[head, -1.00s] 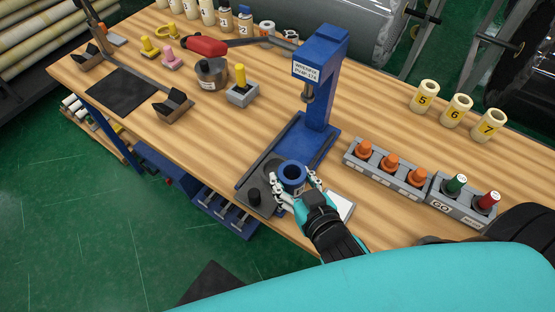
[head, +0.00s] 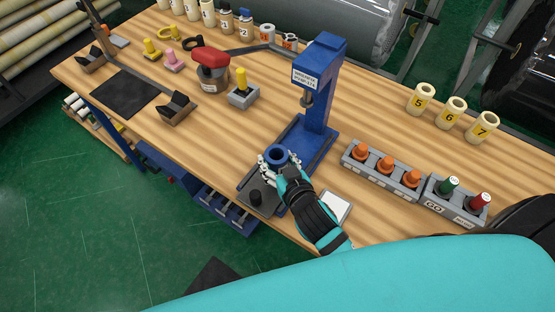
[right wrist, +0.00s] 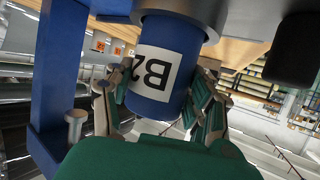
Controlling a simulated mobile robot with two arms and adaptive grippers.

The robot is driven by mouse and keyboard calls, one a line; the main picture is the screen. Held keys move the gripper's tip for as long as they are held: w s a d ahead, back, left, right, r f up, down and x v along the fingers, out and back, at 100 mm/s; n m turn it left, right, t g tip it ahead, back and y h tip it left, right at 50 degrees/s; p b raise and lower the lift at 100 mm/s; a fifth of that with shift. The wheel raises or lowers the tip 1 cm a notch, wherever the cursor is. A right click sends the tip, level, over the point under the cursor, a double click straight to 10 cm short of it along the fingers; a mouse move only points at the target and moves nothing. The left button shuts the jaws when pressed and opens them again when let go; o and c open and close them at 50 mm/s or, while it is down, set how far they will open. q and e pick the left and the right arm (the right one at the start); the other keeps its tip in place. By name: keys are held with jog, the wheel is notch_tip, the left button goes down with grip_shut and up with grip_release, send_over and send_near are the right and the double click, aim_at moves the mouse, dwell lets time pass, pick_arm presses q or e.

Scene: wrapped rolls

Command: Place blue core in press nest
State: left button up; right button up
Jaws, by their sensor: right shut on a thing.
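The blue core (head: 276,155), a hollow upright cylinder, is held in my right gripper (head: 279,165) over the press base. In the right wrist view the core (right wrist: 152,95) carries a white B2 label, upside down, with fingers on both sides. Its far end meets a round grey rim (right wrist: 211,36), apparently the nest; I cannot tell whether it is seated. The blue press (head: 322,75) stands behind the core, its ram clear of it to the upper right. The press base (head: 316,143) is partly hidden. My left gripper is not in view.
A white card (head: 336,206) lies to the right. A grey rack with orange knobs (head: 386,170) and a box with green and red buttons (head: 453,203) stand further right.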

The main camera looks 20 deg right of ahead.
jog(key=shift+f, duration=0.1)
jog(key=o, duration=1.3)
jog(key=shift+b+v, duration=1.2)
jog(key=shift+v, duration=4.85)
